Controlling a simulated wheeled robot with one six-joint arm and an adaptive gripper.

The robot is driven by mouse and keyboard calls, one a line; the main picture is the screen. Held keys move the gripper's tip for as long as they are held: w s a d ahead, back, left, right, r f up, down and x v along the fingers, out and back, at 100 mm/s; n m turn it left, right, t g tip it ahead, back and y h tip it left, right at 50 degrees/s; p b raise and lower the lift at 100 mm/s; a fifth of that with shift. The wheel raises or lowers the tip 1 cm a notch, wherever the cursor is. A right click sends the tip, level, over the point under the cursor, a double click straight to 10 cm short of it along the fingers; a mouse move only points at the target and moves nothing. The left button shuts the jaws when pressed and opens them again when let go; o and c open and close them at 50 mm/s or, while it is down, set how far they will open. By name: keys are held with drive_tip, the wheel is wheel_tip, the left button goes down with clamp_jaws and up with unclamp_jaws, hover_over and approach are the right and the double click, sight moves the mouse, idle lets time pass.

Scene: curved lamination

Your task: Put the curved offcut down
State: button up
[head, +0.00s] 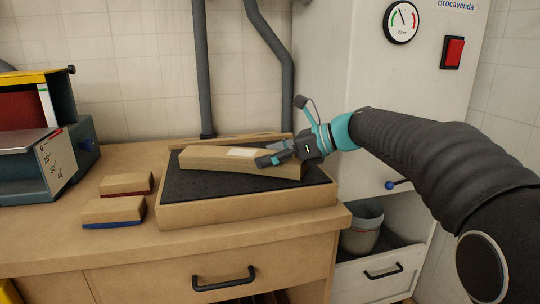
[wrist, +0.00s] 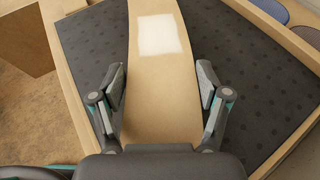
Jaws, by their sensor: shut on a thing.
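The curved offcut (head: 225,158) is a long, pale wooden piece with a white patch on its top. It lies lengthwise over the dark dotted pad of a wood-framed bench table (head: 240,208). My gripper (head: 268,155) is shut on its right end in the head view. In the wrist view the offcut (wrist: 160,85) runs between the two fingers of my gripper (wrist: 160,100), one along each side. The offcut is at or very close to the pad; I cannot tell whether its whole underside touches. The fingers hide part of its right end.
Two sanding blocks, one red-based (head: 126,186) and one blue-based (head: 114,211), lie left of the framed table. A sanding machine (head: 45,140) stands farther left. Grey pipes (head: 203,70) rise behind. A bucket (head: 362,230) sits lower right. Dark pad is bare around the offcut.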

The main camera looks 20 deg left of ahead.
drive_tip(key=o, duration=1.7)
drive_tip(key=p+v, duration=0.1)
drive_tip(key=v, duration=1.1)
drive_tip(key=shift+s+d+f+n+t+h, duration=0.95)
drive_tip(key=shift+s+d+f+n+h, duration=1.7)
drive_tip(key=shift+s+d+f, duration=1.6)
drive_tip(key=shift+s+d+f+n+t+h, duration=0.9)
drive_tip(key=shift+s+d+f+n+h, duration=1)
drive_tip(key=shift+s+d+f+n, duration=2.35)
drive_tip(key=shift+s+d+f+n+t+h, duration=0.95)
drive_tip(key=shift+s+d+f+n+h, duration=1.95)
drive_tip(key=shift+s, duration=2.4)
drive_tip(key=shift+d+r+m+y, duration=0.45)
drive_tip(key=shift+d+m+y, duration=0.15)
drive_tip(key=shift+m, duration=0.2)
